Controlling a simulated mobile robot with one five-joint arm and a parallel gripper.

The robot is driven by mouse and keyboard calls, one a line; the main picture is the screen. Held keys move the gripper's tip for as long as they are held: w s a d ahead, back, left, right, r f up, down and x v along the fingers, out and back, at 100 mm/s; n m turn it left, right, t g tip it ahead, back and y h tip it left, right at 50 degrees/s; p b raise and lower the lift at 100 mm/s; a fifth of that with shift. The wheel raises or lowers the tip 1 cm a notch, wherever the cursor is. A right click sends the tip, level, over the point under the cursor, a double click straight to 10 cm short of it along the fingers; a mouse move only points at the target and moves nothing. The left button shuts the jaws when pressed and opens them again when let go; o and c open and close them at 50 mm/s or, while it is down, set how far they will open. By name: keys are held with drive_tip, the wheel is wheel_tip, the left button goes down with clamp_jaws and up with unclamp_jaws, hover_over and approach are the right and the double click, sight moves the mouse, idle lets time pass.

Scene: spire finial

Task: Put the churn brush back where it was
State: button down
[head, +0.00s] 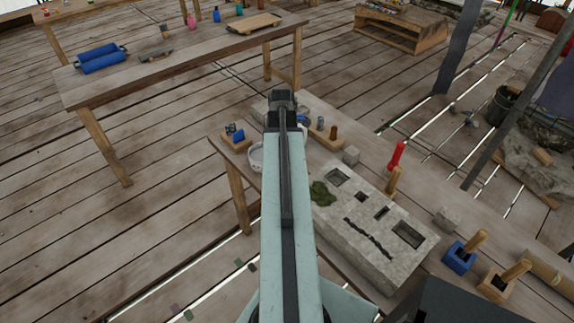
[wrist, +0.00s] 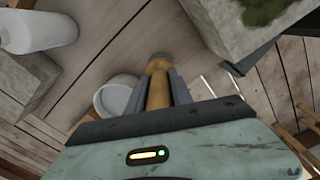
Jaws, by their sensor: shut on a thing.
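My gripper (wrist: 160,84) is shut on a tan wooden handle (wrist: 157,90), which I take to be the churn brush. The handle points away from the wrist between the two dark jaws. Its far end is narrow and partly dark, and its lower part is hidden behind my gripper body. A white bowl (wrist: 117,93) is just left of the jaws, over the plank bench. In the head view the bowl (head: 256,156) shows beside my arm, which hides the held brush.
A grey stone block (head: 365,238) with square recesses and a moss patch (head: 321,193) lies on the bench, right of my arm. A red-handled tool (head: 396,156) stands near it. Blue (head: 459,258) and wooden (head: 495,287) holders stand at right. A small block with blue (head: 236,134) is at left.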

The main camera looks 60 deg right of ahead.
drive_tip(key=shift+s+d, duration=0.4)
drive_tip(key=shift+d, duration=0.1)
drive_tip(key=f+b, duration=0.4)
drive_tip(key=shift+s+d, duration=0.2)
drive_tip(key=shift+r, duration=0.2)
drive_tip(key=shift+f, duration=0.2)
drive_tip(key=c, duration=1.1)
unclamp_jaws()
drive_tip(key=shift+r, duration=0.15)
wheel_tip(320, 180, up, 12)
drive_tip(key=p, duration=1.2)
